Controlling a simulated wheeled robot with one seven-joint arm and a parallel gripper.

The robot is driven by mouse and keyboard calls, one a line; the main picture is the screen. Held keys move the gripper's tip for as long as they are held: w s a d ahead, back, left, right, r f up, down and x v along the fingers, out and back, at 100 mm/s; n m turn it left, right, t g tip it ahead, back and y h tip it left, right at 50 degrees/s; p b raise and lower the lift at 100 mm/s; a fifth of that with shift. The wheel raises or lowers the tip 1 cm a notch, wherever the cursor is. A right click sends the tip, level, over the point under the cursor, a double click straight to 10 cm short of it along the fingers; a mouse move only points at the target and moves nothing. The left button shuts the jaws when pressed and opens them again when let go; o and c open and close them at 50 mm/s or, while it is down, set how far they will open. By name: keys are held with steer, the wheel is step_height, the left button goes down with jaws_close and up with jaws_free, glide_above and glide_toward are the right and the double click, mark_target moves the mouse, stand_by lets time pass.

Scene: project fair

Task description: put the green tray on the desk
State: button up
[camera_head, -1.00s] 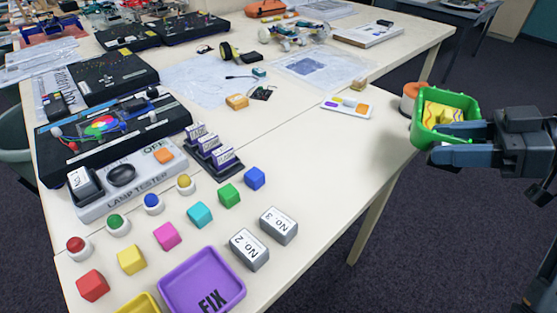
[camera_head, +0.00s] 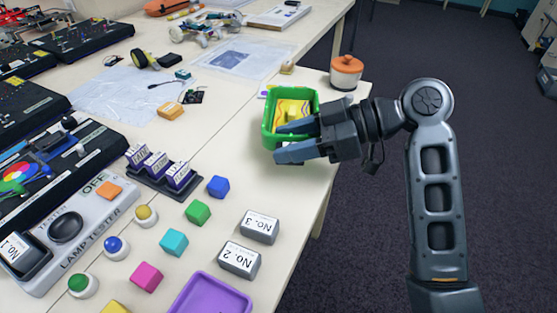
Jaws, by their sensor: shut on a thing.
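The green tray (camera_head: 269,132) is in my gripper (camera_head: 290,142), with a yellow thing (camera_head: 293,110) inside it. My gripper is shut on the tray's near wall, one finger inside and one outside. The tray is over the right part of the pale desk (camera_head: 228,128). I cannot tell whether its base touches the desktop or hangs a little above it. The tray hides most of a white piece with coloured patches behind it.
A jar with an orange lid (camera_head: 346,71) stands right behind the tray. Blocks No. 3 (camera_head: 260,226) and No. 2 (camera_head: 239,260), coloured cubes and a purple tray (camera_head: 210,295) lie nearer. A clear sheet (camera_head: 238,62) lies behind. The desk's right edge is close.

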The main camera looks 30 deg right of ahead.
steer(key=shift+w+a+f, duration=0.2)
steer(key=shift+a+f, duration=0.25)
steer(key=shift+a, duration=0.35)
steer(key=shift+a+f, duration=0.1)
steer(key=shift+f, duration=2)
steer(key=o, duration=1.3)
steer(key=v, duration=1.2)
